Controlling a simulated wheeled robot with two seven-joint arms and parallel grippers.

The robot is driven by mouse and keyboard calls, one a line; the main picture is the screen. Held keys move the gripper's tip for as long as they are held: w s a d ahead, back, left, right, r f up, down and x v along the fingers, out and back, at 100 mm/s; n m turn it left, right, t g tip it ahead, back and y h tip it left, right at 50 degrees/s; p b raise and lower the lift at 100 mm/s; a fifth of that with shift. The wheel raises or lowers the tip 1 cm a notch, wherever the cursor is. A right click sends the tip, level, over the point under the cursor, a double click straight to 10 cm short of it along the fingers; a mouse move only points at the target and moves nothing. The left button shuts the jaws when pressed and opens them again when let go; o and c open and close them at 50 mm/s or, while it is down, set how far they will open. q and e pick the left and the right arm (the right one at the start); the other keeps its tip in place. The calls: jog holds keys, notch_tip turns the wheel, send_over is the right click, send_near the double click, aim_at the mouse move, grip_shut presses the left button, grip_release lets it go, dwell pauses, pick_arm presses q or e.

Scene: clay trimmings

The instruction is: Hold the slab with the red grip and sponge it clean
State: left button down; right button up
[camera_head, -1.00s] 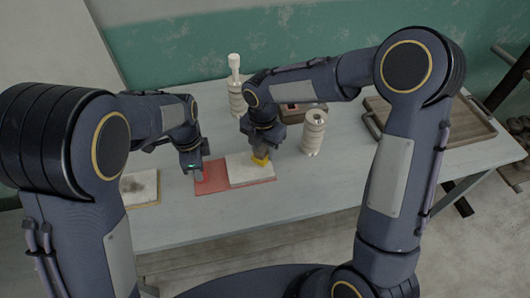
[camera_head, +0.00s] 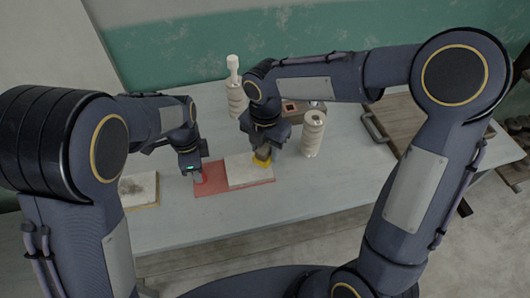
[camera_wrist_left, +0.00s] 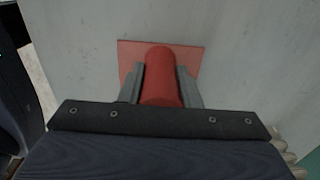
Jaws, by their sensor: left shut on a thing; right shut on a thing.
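A pale slab (camera_head: 245,174) lies on a red board (camera_head: 209,187) at the middle of the table. In the left wrist view the red grip (camera_wrist_left: 162,78) stands up from the red board (camera_wrist_left: 130,57), between the fingers of my left gripper (camera_wrist_left: 161,88). My left gripper (camera_head: 197,178) is shut on this grip at the board's left part. My right gripper (camera_head: 263,152) is shut on a yellow sponge (camera_head: 262,161) at the slab's far right part. The sponge looks to be touching the slab, but the gripper hides part of it.
A second slab (camera_head: 138,188) with grey stains lies at the left. A wooden tray (camera_head: 398,122) is at the right. The front of the table is clear.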

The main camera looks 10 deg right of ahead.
jog(key=shift+r, duration=1.5)
pick_arm(q)
jog(key=c, duration=1)
grip_release()
jog(key=shift+r, duration=0.1)
notch_tip(320, 180, up, 12)
jog(key=shift+f, duration=0.1)
